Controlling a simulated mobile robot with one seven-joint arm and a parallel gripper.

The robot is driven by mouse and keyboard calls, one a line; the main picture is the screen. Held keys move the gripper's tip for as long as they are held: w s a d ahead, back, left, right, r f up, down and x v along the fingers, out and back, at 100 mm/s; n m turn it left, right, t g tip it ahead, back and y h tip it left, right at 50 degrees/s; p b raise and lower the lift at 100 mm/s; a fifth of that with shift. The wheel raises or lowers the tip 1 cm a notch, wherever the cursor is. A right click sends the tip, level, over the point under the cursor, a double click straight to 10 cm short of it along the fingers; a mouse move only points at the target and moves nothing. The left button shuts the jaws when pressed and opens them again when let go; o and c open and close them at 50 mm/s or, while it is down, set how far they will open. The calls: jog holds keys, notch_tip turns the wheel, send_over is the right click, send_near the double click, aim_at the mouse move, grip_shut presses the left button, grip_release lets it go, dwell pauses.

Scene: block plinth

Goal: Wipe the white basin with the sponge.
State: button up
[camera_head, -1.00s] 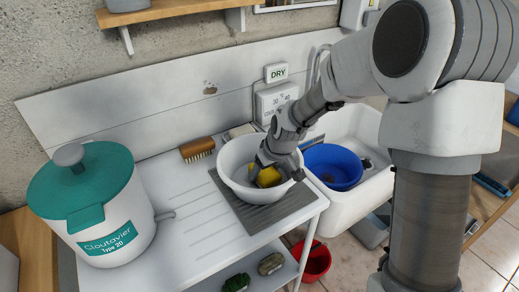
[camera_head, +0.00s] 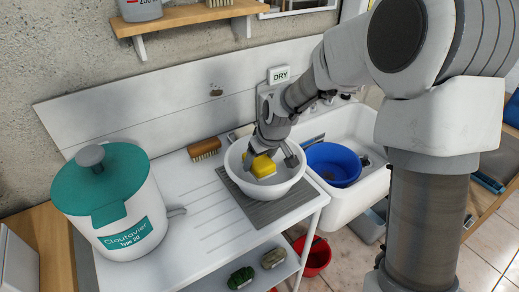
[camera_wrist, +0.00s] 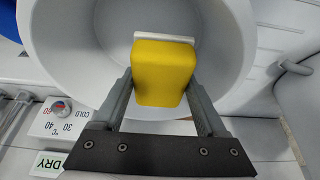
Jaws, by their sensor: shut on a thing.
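The white basin (camera_head: 248,188) stands upright on a grey ribbed mat (camera_head: 268,213) on the white drainboard. My gripper (camera_head: 268,160) reaches down into the basin from above. It is shut on the yellow sponge (camera_head: 263,167), which is inside the basin, near its middle. In the wrist view the sponge (camera_wrist: 163,72) sits between my two fingers (camera_wrist: 160,88), with a pale layer along its far edge. The basin's inner wall (camera_wrist: 235,45) surrounds it there. Whether the sponge touches the basin floor is hard to tell.
A blue bowl (camera_head: 333,165) sits in the white sink (camera_head: 372,185) at right. A white canister with a teal lid (camera_head: 113,205) stands at left. A red bucket (camera_head: 316,258) is below.

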jog(key=shift+r+p, duration=0.6)
jog(key=shift+r, duration=0.65)
